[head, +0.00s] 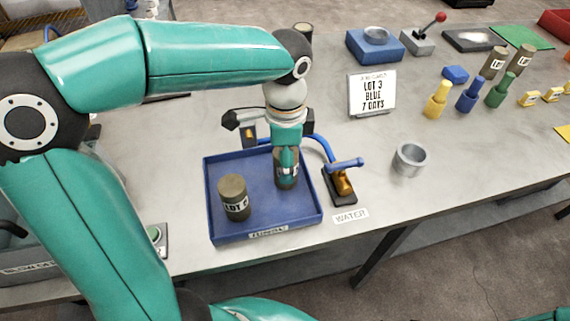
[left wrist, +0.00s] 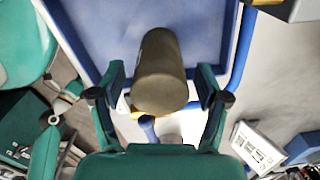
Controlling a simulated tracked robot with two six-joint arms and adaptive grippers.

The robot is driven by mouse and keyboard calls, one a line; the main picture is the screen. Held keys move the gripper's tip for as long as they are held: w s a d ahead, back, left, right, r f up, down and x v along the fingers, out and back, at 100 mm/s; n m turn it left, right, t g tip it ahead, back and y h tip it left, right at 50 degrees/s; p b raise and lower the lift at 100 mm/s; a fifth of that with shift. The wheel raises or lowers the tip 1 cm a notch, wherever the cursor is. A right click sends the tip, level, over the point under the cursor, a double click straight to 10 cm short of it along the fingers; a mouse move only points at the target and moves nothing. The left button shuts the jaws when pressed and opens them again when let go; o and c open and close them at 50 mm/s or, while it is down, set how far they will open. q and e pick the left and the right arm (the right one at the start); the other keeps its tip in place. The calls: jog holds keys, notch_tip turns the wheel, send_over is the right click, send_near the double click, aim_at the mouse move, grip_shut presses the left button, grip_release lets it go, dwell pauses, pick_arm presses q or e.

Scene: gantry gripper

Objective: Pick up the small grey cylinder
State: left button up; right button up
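A grey-brown cylinder (head: 286,177) with a label stands at the right side of the blue tray (head: 222,170). My left gripper (head: 287,160) is over it, pointing down and covering its upper part. In the left wrist view this cylinder (left wrist: 160,72) lies between the two fingers of my left gripper (left wrist: 159,95), with a gap on each side, so the gripper looks open. A second grey-brown cylinder (head: 234,197) marked LOT stands upright at the left in the same tray, apart from the gripper. My right gripper is not in view.
A blue-handled valve (head: 342,182) stands just right of the tray, with a blue hose behind. A grey metal cup (head: 410,159), a LOT 3 sign (head: 372,93) and coloured bottle-like pieces (head: 469,94) stand farther right. The table between valve and cup is clear.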

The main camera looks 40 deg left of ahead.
pick_arm(q)
grip_shut()
jog(key=shift+r, duration=0.1)
